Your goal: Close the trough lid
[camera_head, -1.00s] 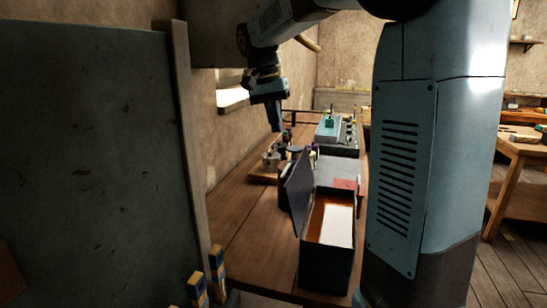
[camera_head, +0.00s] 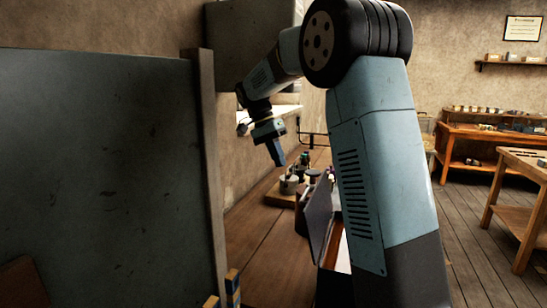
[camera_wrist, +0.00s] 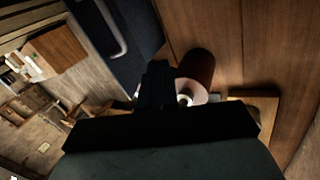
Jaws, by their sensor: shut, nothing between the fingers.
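The trough lid (camera_head: 318,220) stands open, near upright, on the left side of the trough in the head view. The trough (camera_head: 343,258) is mostly hidden behind my arm; only a sliver of its pale, orange-edged inside shows. My gripper (camera_head: 278,158) points down above the bench, to the left of the lid and apart from it. It is shut and empty. In the wrist view its fingers (camera_wrist: 157,85) show dark from behind. A dark blue panel with a bar handle (camera_wrist: 112,28) lies beyond them; I cannot tell whether it is the lid.
Small pots and tools (camera_head: 290,184) stand on a wooden board on the bench (camera_head: 265,240), near my gripper. A round pale object (camera_wrist: 190,93) sits by the fingers in the wrist view. A large dark panel (camera_head: 100,170) fills the left. Bare bench lies left of the lid.

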